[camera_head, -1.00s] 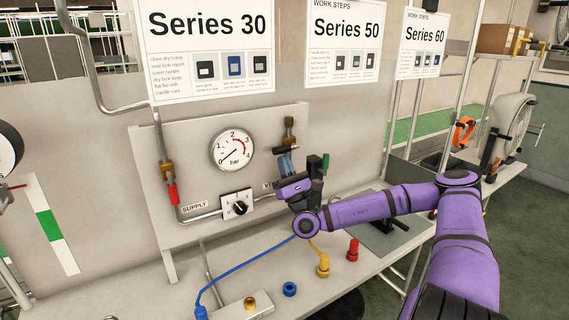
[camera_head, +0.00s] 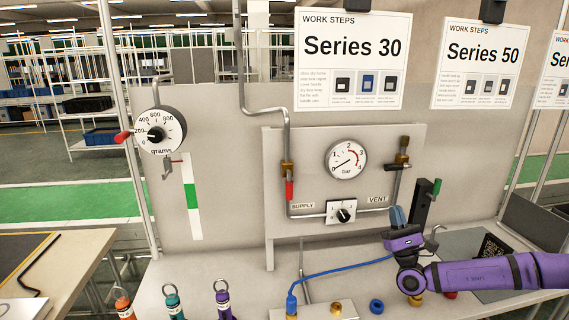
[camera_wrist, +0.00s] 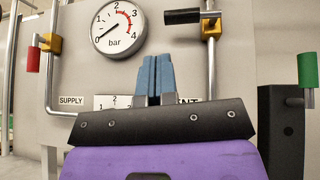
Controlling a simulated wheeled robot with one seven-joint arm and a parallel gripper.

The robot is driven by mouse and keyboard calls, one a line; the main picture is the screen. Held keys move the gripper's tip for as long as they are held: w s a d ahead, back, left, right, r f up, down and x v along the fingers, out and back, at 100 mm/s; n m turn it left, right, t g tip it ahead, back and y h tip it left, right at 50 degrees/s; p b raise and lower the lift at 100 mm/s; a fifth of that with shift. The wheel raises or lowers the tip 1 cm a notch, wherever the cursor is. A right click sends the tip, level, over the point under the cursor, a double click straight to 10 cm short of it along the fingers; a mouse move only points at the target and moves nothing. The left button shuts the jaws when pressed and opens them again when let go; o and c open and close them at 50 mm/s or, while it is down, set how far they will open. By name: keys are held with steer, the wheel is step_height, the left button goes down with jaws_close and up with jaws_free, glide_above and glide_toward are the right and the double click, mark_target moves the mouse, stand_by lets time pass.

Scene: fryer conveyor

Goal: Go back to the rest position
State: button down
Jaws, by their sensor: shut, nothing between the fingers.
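My gripper (camera_head: 396,217) is in front of the lower right part of the gauge panel (camera_head: 380,140), above the bench. Its blue fingers are together with nothing between them. In the wrist view the shut fingers (camera_wrist: 155,76) point toward the panel, just below the pressure gauge (camera_wrist: 117,27) and partly over the VENT label. The arm stretches in from the right edge in the head view. The gauge (camera_head: 346,159) needle points near zero. A red-handled supply valve (camera_head: 288,178) is left of the gauge, and a dark-handled vent valve (camera_head: 403,150) is right of it.
A black post with a green handle (camera_head: 437,187) stands close to the right of my gripper. A blue hose (camera_head: 335,267) crosses the bench. Blue fitting (camera_head: 376,306) and several ringed weights (camera_head: 172,296) are on the bench. A grams dial (camera_head: 159,131) hangs at left.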

steer(key=s+a+r+n+g+y, duration=0.2)
steer(key=s+a+n+g+y, duration=0.5)
steer(key=n+g, duration=0.7)
steer(key=s+a+r+n+g+y, duration=0.1)
steer(key=s+a+n+g+y, duration=0.4)
steer(key=a+n+g, duration=0.85)
steer(key=s+d+r+n+g+h, duration=0.2)
steer(key=s+d+r+g+h, duration=0.15)
steer(key=s+g+h, duration=0.4)
steer(key=s+d+r+t+h, duration=0.5)
steer(key=s+r+t+h, duration=0.1)
steer(key=s+r, duration=0.1)
steer(key=s+d+r+n+t+h, duration=0.1)
steer(key=s+d+r+t+h, duration=0.4)
steer(key=r, duration=0.4)
steer(key=shift+s+t+h, duration=0.7)
steer(key=shift+s+h, duration=0.05)
steer(key=shift+s, duration=0.2)
